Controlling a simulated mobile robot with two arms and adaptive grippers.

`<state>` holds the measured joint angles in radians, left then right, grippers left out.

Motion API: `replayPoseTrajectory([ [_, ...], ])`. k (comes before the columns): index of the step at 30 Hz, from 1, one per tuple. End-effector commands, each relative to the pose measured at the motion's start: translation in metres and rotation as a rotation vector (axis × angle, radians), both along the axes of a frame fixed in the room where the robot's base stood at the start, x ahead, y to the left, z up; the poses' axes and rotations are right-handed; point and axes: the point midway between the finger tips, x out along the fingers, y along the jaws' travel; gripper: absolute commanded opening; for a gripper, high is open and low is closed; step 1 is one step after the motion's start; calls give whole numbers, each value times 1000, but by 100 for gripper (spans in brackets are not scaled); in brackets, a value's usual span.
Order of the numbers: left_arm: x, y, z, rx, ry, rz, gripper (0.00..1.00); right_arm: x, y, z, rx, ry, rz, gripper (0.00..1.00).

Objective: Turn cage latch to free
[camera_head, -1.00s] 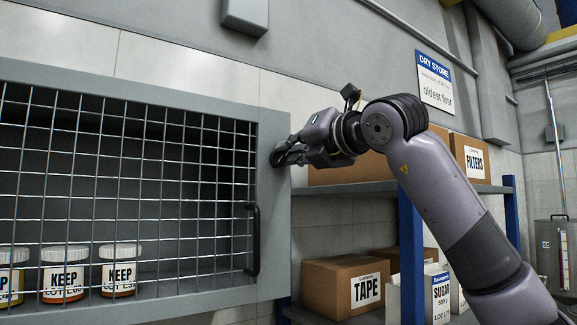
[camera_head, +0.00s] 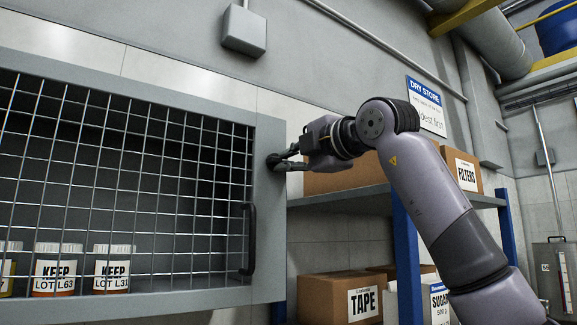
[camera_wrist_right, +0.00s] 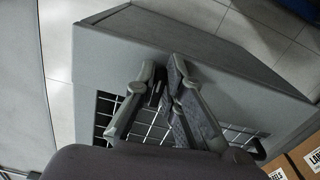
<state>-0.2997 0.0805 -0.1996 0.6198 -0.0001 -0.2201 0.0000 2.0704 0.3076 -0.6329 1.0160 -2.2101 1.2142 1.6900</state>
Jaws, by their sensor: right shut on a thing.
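The wire-mesh cage (camera_head: 120,180) has a grey frame and fills the left of the head view. Its dark latch (camera_head: 272,161) sits on the frame's right upright, above the black door handle (camera_head: 250,238). My right gripper (camera_head: 280,161) reaches it from the right, fingers shut on the latch. In the right wrist view my right gripper's fingers (camera_wrist_right: 165,88) are close together in front of the cage's grey frame (camera_wrist_right: 235,85); they cover most of the latch, so its angle cannot be told. The cage door looks shut. My left gripper is out of view.
Labelled KEEP jars (camera_head: 60,270) stand inside the cage behind the mesh. To the right, a blue-post shelf (camera_head: 350,198) holds cardboard boxes, including a TAPE box (camera_head: 340,298) and a FILTERS box (camera_head: 462,170). A grey wall box (camera_head: 244,32) is above.

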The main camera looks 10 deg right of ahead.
Motion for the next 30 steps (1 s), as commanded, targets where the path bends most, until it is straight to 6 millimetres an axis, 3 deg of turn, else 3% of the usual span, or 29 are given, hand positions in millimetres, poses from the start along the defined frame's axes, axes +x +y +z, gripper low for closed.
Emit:
replayPoseTrajectory([
  [9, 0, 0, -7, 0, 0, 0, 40, 0, -1, -2, 94, 37, -2, 0],
  [24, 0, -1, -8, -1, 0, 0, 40, 0, -1, -2, 108, 44, -1, 0],
  [25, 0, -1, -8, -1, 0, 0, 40, 0, -1, -2, 108, 44, -1, 12],
  [30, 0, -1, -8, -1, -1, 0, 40, 0, -1, -2, 106, 44, -1, 23],
])
